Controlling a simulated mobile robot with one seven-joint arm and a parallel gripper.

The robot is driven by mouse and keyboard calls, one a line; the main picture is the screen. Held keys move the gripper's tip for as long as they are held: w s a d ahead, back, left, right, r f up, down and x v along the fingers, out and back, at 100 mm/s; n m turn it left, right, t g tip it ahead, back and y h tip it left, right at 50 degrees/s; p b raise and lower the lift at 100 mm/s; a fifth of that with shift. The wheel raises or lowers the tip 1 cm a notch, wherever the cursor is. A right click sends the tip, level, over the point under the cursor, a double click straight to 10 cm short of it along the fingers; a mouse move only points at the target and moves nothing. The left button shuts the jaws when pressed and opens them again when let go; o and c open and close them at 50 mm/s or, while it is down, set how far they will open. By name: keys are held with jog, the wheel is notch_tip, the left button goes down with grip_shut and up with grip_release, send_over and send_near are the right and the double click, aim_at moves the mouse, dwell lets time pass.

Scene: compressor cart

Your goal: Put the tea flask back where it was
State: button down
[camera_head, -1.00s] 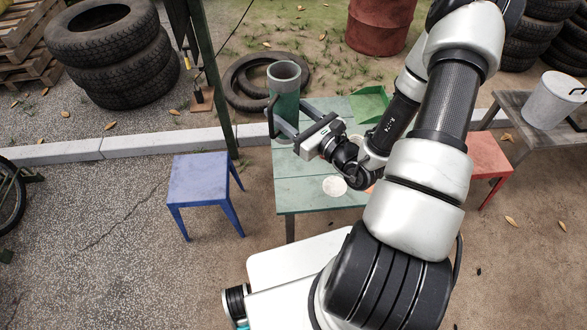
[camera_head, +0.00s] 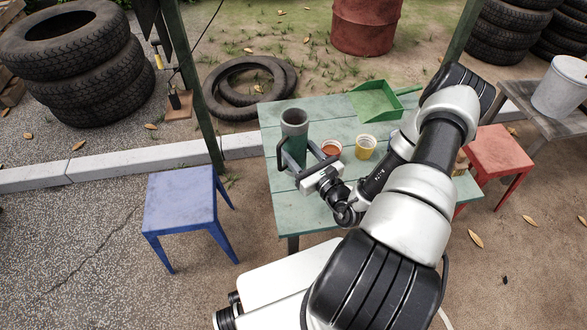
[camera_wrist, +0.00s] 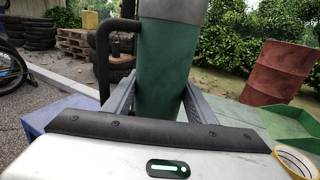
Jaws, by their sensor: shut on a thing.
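The tea flask (camera_head: 294,133) is a tall green cylinder with a grey top rim and a dark side handle. It is upright at the left part of the green table (camera_head: 284,182). My gripper (camera_head: 296,160) is shut on the flask, with one finger on each side of its body. In the wrist view the flask (camera_wrist: 163,75) stands between the two fingers, with its dark handle on the left. Its base is hidden behind my gripper, so I cannot tell whether it touches the table.
A blue stool (camera_head: 181,203) stands left, a red stool (camera_head: 499,152) right. A green post (camera_head: 203,100) rises behind left of the table.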

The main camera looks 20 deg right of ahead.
jog(key=shift+f+b, duration=0.85)
jog(key=shift+f, duration=2.3)
jog(key=c, duration=0.8)
grip_release()
jog(key=shift+f, duration=0.2)
jog(key=shift+o, duration=0.2)
jog(key=shift+r, duration=0.1)
jog(key=shift+s, duration=0.25)
jog(key=s, duration=0.3)
jog(key=s+d+p, duration=0.1)
jog(key=s, duration=0.3)
jog(key=s+d, duration=0.1)
jog(key=s, duration=0.3)
jog(key=shift+s+d+p, duration=0.1)
jog(key=shift+s+p, duration=0.05)
jog(key=shift+p, duration=0.15)
